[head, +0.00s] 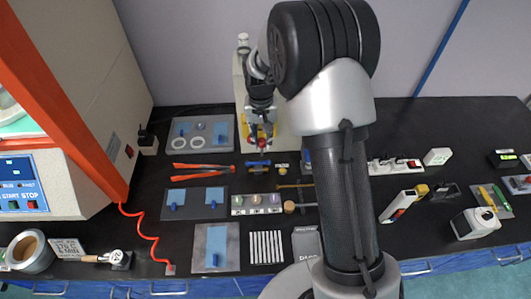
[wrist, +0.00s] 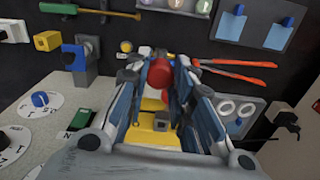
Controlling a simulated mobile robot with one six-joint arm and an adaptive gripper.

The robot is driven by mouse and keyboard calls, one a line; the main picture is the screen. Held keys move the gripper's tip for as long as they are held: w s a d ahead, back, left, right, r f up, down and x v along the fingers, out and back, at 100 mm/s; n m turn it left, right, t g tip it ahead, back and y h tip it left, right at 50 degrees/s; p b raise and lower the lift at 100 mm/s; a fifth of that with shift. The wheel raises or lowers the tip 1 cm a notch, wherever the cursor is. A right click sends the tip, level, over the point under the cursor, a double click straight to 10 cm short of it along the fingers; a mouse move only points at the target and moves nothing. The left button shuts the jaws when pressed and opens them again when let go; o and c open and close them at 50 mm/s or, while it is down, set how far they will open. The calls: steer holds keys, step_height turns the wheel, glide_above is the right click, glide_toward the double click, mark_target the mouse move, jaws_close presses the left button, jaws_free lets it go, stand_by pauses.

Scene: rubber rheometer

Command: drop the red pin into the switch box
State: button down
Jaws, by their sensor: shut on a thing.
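My gripper (head: 262,130) hangs at the back middle of the bench in the head view. In the wrist view my gripper (wrist: 163,82) is shut on the red pin (wrist: 160,72), whose rounded red end shows between the fingertips. The red pin (head: 262,143) is a small red spot in the head view. A beige panel (wrist: 22,132) with dials, a blue knob and a green switch lies left of the fingers in the wrist view; I cannot tell whether it is the switch box. Yellow parts (wrist: 150,137) show between the fingers, partly hidden.
Red-handled pliers (head: 203,167) and a grey tray with white rings (head: 228,120) lie left of the gripper. A rack of round samples (head: 257,204) stands in front. A white power strip (head: 385,166) is to the right, beyond my arm. Dark bench top is free at the back right.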

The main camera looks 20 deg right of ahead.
steer(key=w+r+m+p, duration=0.4)
steer(key=w+r+p, duration=0.4)
steer(key=w+p, duration=0.2)
steer(key=shift+w+d+r+m, duration=0.2)
steer(key=shift+w+r+m, duration=0.2)
steer(key=shift+w, duration=0.35)
steer(key=shift+f, duration=0.1)
steer(key=shift+f+b, duration=1.15)
steer(key=shift+f, duration=0.9)
step_height(320, 180, down, 6)
steer(key=b, duration=0.4)
steer(key=shift+f, duration=0.15)
steer(key=c, duration=1.3)
jaws_free()
